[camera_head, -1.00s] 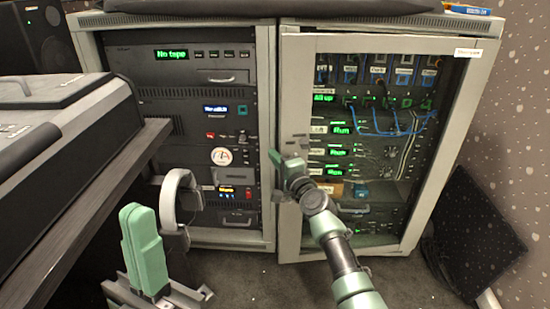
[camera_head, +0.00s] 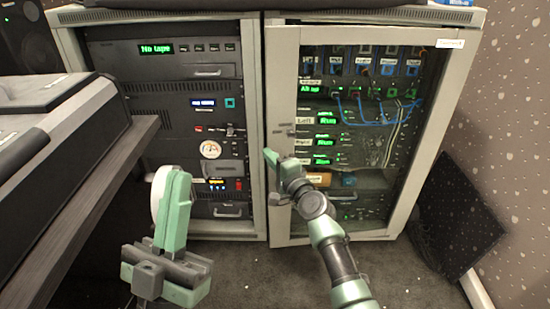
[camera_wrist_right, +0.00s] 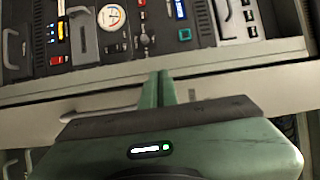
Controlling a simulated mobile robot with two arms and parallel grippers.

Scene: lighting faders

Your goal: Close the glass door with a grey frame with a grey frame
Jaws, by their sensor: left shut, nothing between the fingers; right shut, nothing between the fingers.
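The glass door with a grey frame (camera_head: 281,90) covers the right-hand rack. Its free left edge stands slightly forward of the rack, so it looks a little ajar. A small handle or lock shows on its left stile. My right gripper (camera_head: 270,156) is shut and empty, its fingertips at the door's left edge beside the handle. In the right wrist view, the shut fingertips (camera_wrist_right: 163,78) lie over the pale frame (camera_wrist_right: 215,83); I cannot tell whether they touch it.
The left rack (camera_head: 130,75) holds tape and control units. A desk with a console (camera_head: 85,205) fills the left side. White headphones (camera_head: 157,190) are partly hidden behind my left gripper. A dark panel (camera_head: 455,220) leans at the right wall. Some carpet (camera_head: 400,275) is free in front.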

